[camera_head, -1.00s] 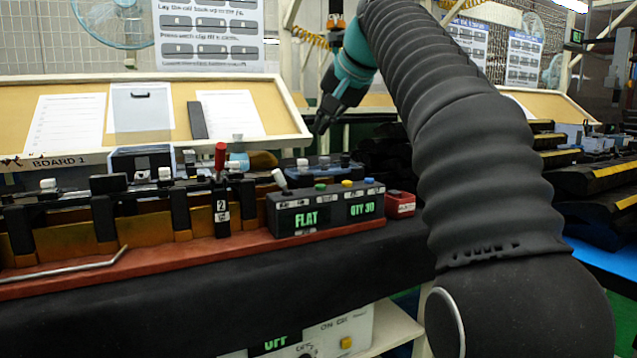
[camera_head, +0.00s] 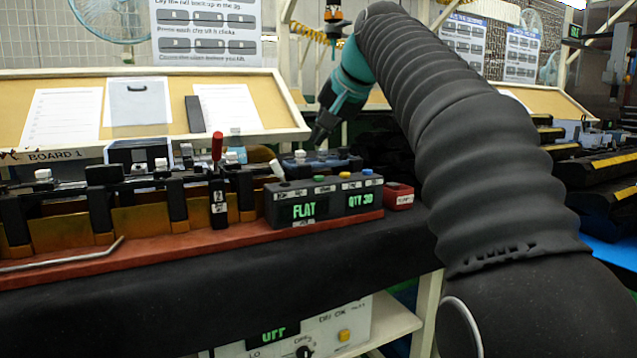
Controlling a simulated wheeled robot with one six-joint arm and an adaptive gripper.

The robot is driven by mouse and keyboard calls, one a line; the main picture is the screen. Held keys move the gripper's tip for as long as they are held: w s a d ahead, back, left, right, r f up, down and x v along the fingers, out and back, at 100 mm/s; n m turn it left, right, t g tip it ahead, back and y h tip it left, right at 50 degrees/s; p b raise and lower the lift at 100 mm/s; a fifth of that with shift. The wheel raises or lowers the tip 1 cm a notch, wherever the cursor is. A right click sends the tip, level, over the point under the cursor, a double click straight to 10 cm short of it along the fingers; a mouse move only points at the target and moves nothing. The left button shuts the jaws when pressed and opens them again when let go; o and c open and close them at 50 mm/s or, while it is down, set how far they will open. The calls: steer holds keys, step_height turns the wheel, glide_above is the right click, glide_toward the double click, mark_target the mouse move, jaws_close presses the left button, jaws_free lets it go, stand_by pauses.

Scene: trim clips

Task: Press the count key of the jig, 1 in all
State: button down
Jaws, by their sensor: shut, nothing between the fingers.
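The jig's black control box (camera_head: 330,206) stands on the red base, with green displays reading FLAT and QTY 30. Along its top are small keys: a green key (camera_head: 319,178), a yellow key (camera_head: 346,175) and a blue key (camera_head: 367,172), with a dark one at the left end. Their labels are too small to read, so I cannot tell which is the count key. My gripper (camera_head: 317,138) is shut and empty, pointing down and to the left. It appears above and behind the box, apart from the keys.
A white lever (camera_head: 277,169) rises at the box's left end, and a red-handled lever (camera_head: 217,147) stands further left. A small red box (camera_head: 398,196) sits at the right. Behind is a tilted board with papers (camera_head: 150,75). A lower shelf holds another panel (camera_head: 320,330).

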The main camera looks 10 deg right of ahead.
mark_target(321, 176)
steer(key=shift+f+b, duration=1.65)
steer(key=shift+f, duration=0.65)
steer(key=shift+f, duration=0.15)
steer(key=shift+f, duration=0.25)
steer(key=shift+f+b, duration=0.45)
stand_by(0.6)
steer(key=shift+r, duration=0.1)
steer(key=shift+r+p, duration=0.8)
steer(key=shift+p, duration=0.2)
step_height(321, 176, up, 5)
steer(key=p, duration=0.4)
steer(key=shift+p, duration=0.35)
